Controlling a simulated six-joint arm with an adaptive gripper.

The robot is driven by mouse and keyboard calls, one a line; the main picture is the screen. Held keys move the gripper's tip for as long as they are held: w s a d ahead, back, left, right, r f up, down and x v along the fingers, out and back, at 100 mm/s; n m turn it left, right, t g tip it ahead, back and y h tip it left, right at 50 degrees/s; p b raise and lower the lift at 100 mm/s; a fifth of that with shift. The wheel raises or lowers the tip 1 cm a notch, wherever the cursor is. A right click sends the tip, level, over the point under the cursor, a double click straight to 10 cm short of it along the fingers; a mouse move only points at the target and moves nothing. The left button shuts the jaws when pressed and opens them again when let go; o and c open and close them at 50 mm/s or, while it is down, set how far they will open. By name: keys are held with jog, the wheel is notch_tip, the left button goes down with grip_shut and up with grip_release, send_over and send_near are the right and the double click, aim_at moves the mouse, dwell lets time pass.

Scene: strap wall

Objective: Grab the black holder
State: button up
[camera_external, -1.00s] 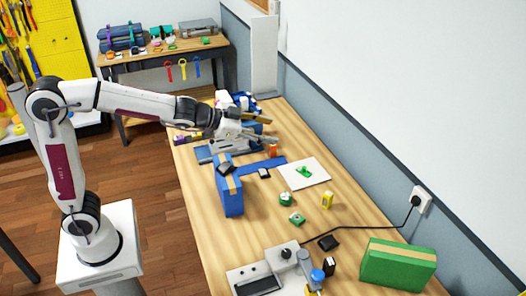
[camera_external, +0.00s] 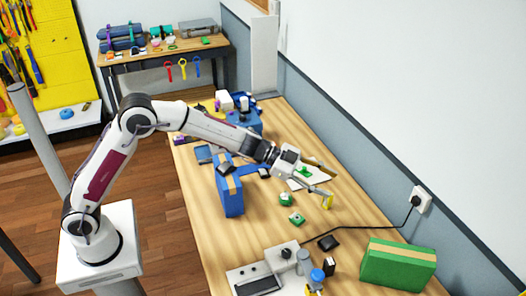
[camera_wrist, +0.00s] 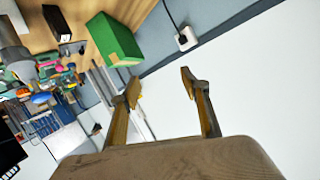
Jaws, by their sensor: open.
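A flat black object (camera_external: 328,243) lies on the wooden table near the wall cable, and a small upright black box (camera_external: 329,265) with a pale mark stands just nearer the camera. I cannot tell for sure which is the black holder. My gripper (camera_external: 332,185) is open and empty, above the table by the white sheet, farther back than both. Its fingers (camera_wrist: 161,86) are spread in the wrist view with nothing between them.
A green box (camera_external: 397,264) stands at the near right. A blue box (camera_external: 229,190) stands upright under my forearm. Small green and yellow pieces lie mid-table. A cable runs from the wall socket (camera_external: 421,200) to a grey device (camera_external: 268,274).

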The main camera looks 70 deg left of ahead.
jog(key=s+d+f+m+g+h, duration=0.1)
jog(key=d+f+m+g+h, duration=0.15)
jog(key=d+f, duration=0.4)
jog(key=m+g+h, duration=0.2)
jog(key=g, duration=0.3)
send_near(329, 266)
jog(key=f, duration=0.1)
jog(key=w+f, duration=0.2)
jog(key=f, duration=0.1)
jog(key=shift+d, duration=0.25)
jog(key=shift+r, duration=0.1)
jog(key=shift+w+d, duration=0.1)
jog(key=shift+x, duration=1.2)
jog(key=shift+d, duration=0.1)
jog(key=shift+x, duration=2.5)
